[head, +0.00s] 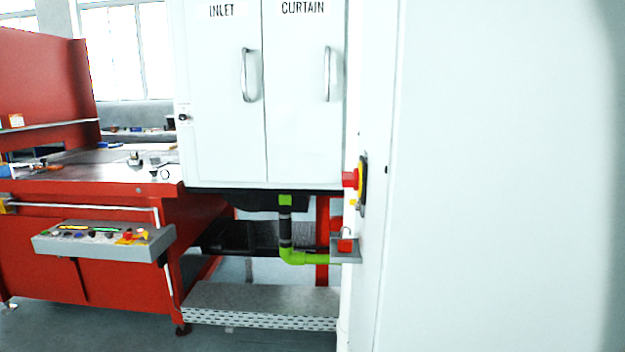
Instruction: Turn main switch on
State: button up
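A red switch knob on a yellow and black plate, which looks like the main switch (350,180), sticks out from the side of the white cabinet (480,180) right of the picture's middle. I see it nearly edge-on, so its setting cannot be told. A small yellow part shows just below the knob. My gripper is not in view, and nothing is seen touching the switch.
White doors marked INLET (222,100) and CURTAIN (300,110) have metal handles. A red part on a grey bracket (345,256) juts out below the switch. A control box (105,243) hangs at the red bench (60,180). Grey floor (90,335) is clear at front left.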

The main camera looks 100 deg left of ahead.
aim_at(350, 178)
jog(key=u, duration=3.65)
jog(key=k, duration=0.65)
jog(key=u, duration=1)
jog(key=i, duration=1.3)
jog(key=z, duration=0.75)
jog(key=i, duration=0.35)
jog(key=z, duration=0.35)
